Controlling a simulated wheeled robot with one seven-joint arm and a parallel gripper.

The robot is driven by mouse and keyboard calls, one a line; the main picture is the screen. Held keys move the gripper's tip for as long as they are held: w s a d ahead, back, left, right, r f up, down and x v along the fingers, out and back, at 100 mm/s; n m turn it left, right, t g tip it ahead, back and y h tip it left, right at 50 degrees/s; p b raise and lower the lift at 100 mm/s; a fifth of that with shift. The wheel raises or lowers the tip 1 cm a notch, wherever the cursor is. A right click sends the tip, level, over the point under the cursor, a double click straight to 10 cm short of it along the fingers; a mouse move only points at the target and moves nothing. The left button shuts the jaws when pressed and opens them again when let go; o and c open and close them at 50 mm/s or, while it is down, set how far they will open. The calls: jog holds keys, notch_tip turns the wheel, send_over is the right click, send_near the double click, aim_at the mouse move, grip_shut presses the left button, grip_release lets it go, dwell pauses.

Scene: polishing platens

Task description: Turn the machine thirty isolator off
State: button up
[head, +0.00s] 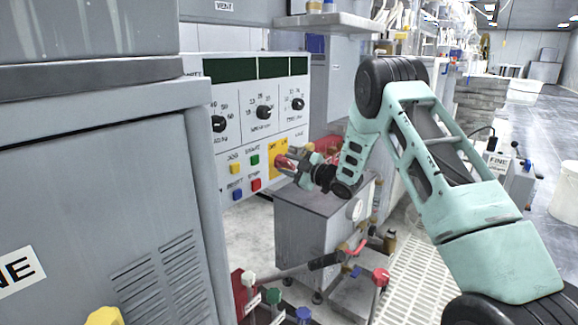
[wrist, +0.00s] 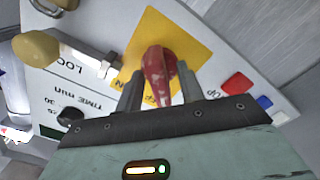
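The isolator is a red rotary handle (wrist: 158,72) on a yellow plate (wrist: 195,40), set in a pale control panel (head: 238,125). In the head view the red handle (head: 284,162) shows beside the yellow plate (head: 272,148), partly covered by my gripper (head: 291,161). My gripper (wrist: 161,80) reaches in from the right, its two fingers on either side of the handle. Thin gaps seem to show between fingers and handle, so it looks open around it. The handle's on/off marks are mostly hidden, and no machine number is readable.
Coloured push buttons (head: 245,175) sit left of the plate; dials (head: 264,112) are above. A yellow-brown knob (wrist: 36,48) on a metal stem projects near the handle. A grey cabinet (head: 110,190) stands close at left, and a grey box with valves (head: 315,225) below my gripper.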

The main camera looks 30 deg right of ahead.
jog(key=p+v, duration=0.4)
jog(key=v, duration=1.3)
jog(key=shift+s, duration=0.15)
